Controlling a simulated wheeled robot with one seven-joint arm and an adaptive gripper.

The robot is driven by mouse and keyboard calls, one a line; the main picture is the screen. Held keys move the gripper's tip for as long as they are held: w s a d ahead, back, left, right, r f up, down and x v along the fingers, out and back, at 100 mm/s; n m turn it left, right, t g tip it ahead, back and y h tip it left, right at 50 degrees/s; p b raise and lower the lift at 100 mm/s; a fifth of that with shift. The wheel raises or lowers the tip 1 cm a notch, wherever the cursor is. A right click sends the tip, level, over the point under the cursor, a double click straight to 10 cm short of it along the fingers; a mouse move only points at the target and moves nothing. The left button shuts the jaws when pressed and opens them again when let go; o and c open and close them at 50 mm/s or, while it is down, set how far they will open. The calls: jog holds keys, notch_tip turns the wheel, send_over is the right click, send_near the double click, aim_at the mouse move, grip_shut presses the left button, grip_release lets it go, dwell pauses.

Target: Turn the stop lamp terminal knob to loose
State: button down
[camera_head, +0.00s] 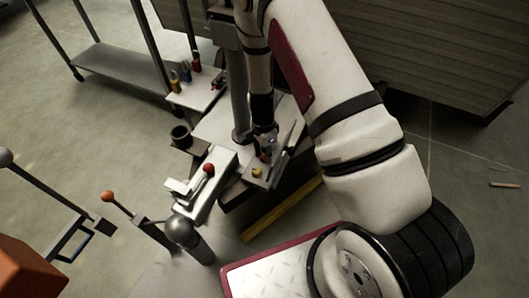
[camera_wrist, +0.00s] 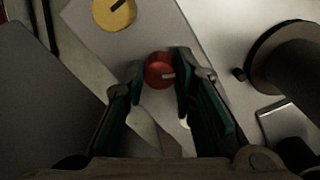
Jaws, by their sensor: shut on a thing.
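A round red knob (camera_wrist: 158,74) with a pale pointer mark toward the right sits between my fingertips in the wrist view. My gripper (camera_wrist: 161,68) is shut on this red knob, one green-lined finger on each side. In the head view my gripper (camera_head: 265,150) reaches down to a small light panel (camera_head: 250,180). A yellow knob (camera_wrist: 114,12) with a dark pointer mark slanting up to the right is beside it on the same plate. The yellow knob also shows in the head view (camera_head: 257,172). No lettering is readable, so I cannot tell which knob is the stop lamp terminal.
A lever with a red ball (camera_head: 209,169) stands on a white box left of the panel. A dark cup-like cylinder (camera_head: 181,136) is farther left. A thick dark cylinder (camera_wrist: 288,58) is right in the wrist view.

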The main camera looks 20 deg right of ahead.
aim_at(263, 154)
jog(key=shift+n, duration=2.2)
jog(key=c, duration=1.3)
grip_release()
jog(key=shift+r, duration=0.1)
jog(key=r, duration=1.1)
jog(key=shift+w+a+r, duration=0.15)
jog(key=shift+w+r, duration=0.05)
jog(key=shift+r, duration=0.2)
